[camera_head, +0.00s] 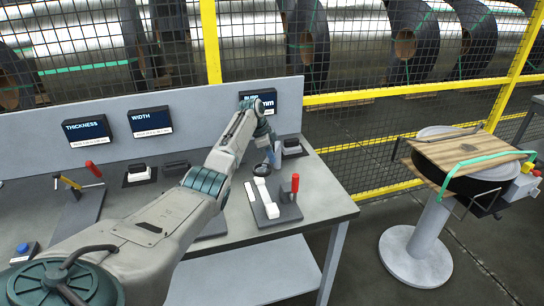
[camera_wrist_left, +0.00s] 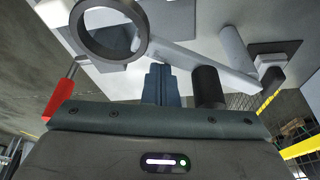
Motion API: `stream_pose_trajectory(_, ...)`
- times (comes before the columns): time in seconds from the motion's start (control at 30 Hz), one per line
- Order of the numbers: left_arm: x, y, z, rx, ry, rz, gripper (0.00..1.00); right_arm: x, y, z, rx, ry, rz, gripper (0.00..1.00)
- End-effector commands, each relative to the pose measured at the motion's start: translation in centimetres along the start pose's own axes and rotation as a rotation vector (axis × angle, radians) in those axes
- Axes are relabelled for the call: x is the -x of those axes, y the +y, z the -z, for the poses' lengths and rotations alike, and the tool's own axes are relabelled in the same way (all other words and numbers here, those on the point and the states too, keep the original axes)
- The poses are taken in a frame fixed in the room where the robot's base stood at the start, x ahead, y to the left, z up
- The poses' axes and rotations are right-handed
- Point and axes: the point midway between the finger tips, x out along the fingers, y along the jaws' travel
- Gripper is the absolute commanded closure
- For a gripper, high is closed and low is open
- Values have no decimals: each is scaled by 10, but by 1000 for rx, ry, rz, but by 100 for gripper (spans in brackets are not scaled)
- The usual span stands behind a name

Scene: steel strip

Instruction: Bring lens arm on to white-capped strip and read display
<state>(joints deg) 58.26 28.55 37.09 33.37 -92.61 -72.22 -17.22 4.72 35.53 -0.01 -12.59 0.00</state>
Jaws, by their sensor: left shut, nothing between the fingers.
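My left gripper (camera_head: 271,153) is shut and empty over the right-hand station of the bench. Its closed fingers (camera_wrist_left: 160,85) stand close beside the lens arm (camera_wrist_left: 195,62); I cannot tell if they touch. The lens arm carries a dark round lens ring (camera_wrist_left: 108,28) and a black cylindrical knob (camera_wrist_left: 208,85). The lens ring also shows in the head view (camera_head: 261,169), above the station plate. A white-topped piece (camera_head: 272,210), which may be the white-capped strip, lies on this plate. The display (camera_head: 263,99) above is partly covered by my left arm; "mm" shows. My right gripper is out of view.
A red clamp handle (camera_head: 295,184) stands upright beside the gripper. Thickness (camera_head: 87,130) and width (camera_head: 150,121) displays stand to the left. A black pad with a block (camera_head: 291,147) sits behind. A pedestal table (camera_head: 432,225) stands right of the bench, with a yellow fence behind.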

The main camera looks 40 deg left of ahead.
Motion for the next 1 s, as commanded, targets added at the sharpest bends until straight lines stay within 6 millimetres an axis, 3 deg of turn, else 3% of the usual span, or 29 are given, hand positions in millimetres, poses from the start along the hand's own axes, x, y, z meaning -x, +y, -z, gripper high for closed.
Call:
stream_pose_trajectory(0.17, 0, 0, 1, 3, -6, 1, 100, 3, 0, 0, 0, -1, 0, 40)
stream_pose_trajectory(0.4, -10, 15, 39, 4, -3, 0, 100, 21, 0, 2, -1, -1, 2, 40)
stream_pose_trajectory(0.43, -9, 14, 39, 5, -3, 4, 100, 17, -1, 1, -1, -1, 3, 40)
stream_pose_trajectory(0.5, 7, 9, 35, 6, -2, 9, 100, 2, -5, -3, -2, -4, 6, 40)
stream_pose_trajectory(0.73, 56, 5, 38, 5, -1, 6, 100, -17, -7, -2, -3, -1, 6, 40)
stream_pose_trajectory(1.0, 84, 3, 39, 6, -2, 2, 100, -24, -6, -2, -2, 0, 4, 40)
